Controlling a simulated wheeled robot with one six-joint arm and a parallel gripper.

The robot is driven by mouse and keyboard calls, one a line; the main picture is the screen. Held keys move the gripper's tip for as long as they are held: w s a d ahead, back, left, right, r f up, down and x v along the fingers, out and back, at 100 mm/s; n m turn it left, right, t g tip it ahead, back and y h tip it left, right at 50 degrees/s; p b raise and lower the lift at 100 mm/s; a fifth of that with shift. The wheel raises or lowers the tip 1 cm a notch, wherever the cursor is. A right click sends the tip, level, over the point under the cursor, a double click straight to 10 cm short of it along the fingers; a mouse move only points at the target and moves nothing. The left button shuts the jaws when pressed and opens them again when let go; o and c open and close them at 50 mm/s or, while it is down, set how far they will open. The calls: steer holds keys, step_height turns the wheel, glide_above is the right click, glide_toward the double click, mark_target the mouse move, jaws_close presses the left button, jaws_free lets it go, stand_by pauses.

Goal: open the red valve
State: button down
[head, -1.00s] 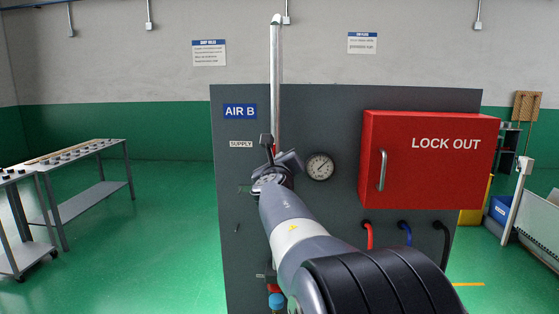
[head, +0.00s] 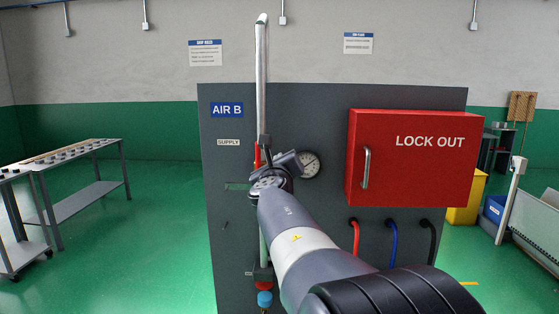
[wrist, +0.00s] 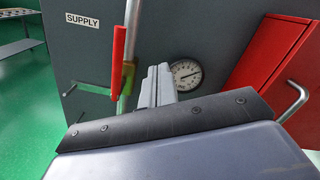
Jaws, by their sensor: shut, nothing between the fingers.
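The red valve handle (wrist: 118,62) is a long red lever beside the metal pipe, roughly in line with it, in the wrist view. A yellow-green fitting (wrist: 127,76) sits on the pipe next to it. In the head view only a small part of the red handle (head: 257,157) shows behind my wrist. My gripper (wrist: 157,80) is shut and empty, its fingers just right of the pipe and handle in the wrist view. I see no clear contact with the handle. In the head view my wrist hides the fingers.
The grey panel (head: 225,265) carries a gauge (head: 310,164) right of my wrist and a red lock-out box (head: 410,165) with a projecting handle. Red, blue and black hoses hang below it. A blue-and-red fitting (head: 264,285) is low on the pipe.

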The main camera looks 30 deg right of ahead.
steer(key=v, duration=0.7)
steer(key=shift+s, duration=0.4)
steer(key=shift+w, duration=0.15)
